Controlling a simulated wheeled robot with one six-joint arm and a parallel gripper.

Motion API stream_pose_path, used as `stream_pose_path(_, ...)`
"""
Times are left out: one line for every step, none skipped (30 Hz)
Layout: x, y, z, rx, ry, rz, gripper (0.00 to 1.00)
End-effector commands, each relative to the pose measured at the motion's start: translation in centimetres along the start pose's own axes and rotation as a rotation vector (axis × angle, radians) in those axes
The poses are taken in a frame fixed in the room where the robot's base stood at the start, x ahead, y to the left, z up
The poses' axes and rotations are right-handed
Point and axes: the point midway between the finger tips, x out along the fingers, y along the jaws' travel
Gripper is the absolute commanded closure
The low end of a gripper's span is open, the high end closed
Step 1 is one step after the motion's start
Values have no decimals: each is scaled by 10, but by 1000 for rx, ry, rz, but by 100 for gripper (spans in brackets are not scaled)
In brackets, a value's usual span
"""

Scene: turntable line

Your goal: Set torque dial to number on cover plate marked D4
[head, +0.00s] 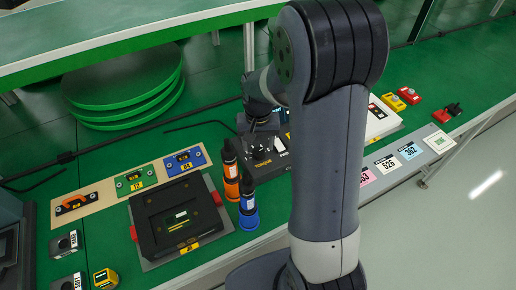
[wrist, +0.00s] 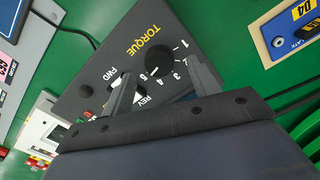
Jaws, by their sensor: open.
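The torque dial (wrist: 158,59) is a round black knob on a dark control box (wrist: 100,45) marked TORQUE, with white numbers around it. I can read 1, 3, 4 and 5; where its pointer stands I cannot tell. My gripper (wrist: 160,68) is open, with its fingertips on either side of the dial; contact cannot be told. In the head view my gripper (head: 259,138) is over the box (head: 262,160), largely hiding the dial. The blue cover plate marked D4 (wrist: 285,32) is at the upper right of the wrist view, cut off. It also lies on the bench (head: 172,168); no number is readable.
Orange (head: 231,172) and blue (head: 248,205) upright tools stand close to the box's left. A FWD/REV switch (wrist: 137,92) sits beside the dial. A green plate (head: 133,180) and black case (head: 160,222) lie left. My arm hides the bench's middle.

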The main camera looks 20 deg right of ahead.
Motion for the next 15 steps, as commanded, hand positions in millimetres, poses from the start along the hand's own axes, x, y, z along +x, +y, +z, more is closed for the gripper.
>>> stream_pose_path(9, 0, 1, 0, -5, 1, 43)
stream_pose_path(13, 0, 1, 0, -4, 1, 43)
stream_pose_path(17, 0, 0, 0, -3, 1, 43)
stream_pose_path(20, 0, 0, 0, -3, 1, 43)
stream_pose_path(23, 0, 0, 0, -2, 0, 43)
stream_pose_path(25, 0, 0, 0, -1, 0, 43)
stream_pose_path(27, 0, 0, 0, -1, 0, 43)
stream_pose_path(28, 0, 0, 0, -1, 0, 43)
stream_pose_path(29, 0, 0, 0, 0, 0, 43)
stream_pose_path(30, 0, 0, 0, 0, 0, 43)
stream_pose_path(30, 0, 0, 0, 0, 0, 43)
stream_pose_path(30, 0, 0, 0, 1, 0, 43)
stream_pose_path(30, 0, 0, 0, 1, 0, 43)
stream_pose_path(30, 0, 0, 0, 1, 0, 43)
stream_pose_path(30, 0, 0, 0, 1, 0, 43)
